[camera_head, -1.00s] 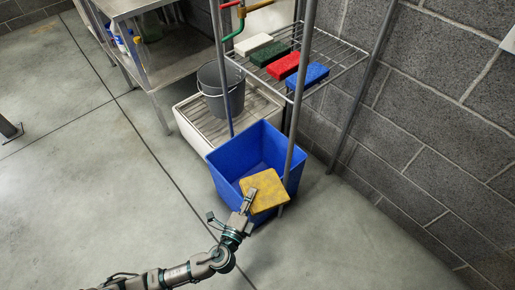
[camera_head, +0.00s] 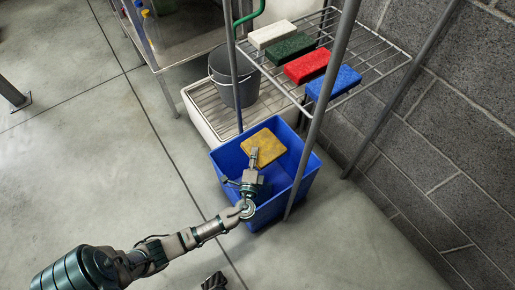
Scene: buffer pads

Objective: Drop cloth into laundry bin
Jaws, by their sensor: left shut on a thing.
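A yellow rectangular pad (camera_head: 266,146), the only thing in my grasp, is held over the blue bin (camera_head: 231,159); no loose cloth shows. My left gripper (camera_head: 254,156) is shut on the pad's near edge, with the arm reaching in from the lower left. The pad lies within the bin's outline in the picture, towards its far side; its exact height against the rim is hard to tell. My gripper and wrist hide part of the bin's inside. A small dark ridged piece at the bottom edge seems to be the tip of my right gripper (camera_head: 213,281); its jaws cannot be made out.
A wire shelf (camera_head: 372,62) above the bin carries white (camera_head: 272,34), green (camera_head: 290,48), red (camera_head: 307,66) and blue (camera_head: 334,83) pads. Its upright post (camera_head: 322,105) stands before the bin's right side. A grey bucket (camera_head: 234,78) stands behind. Floor at left is clear.

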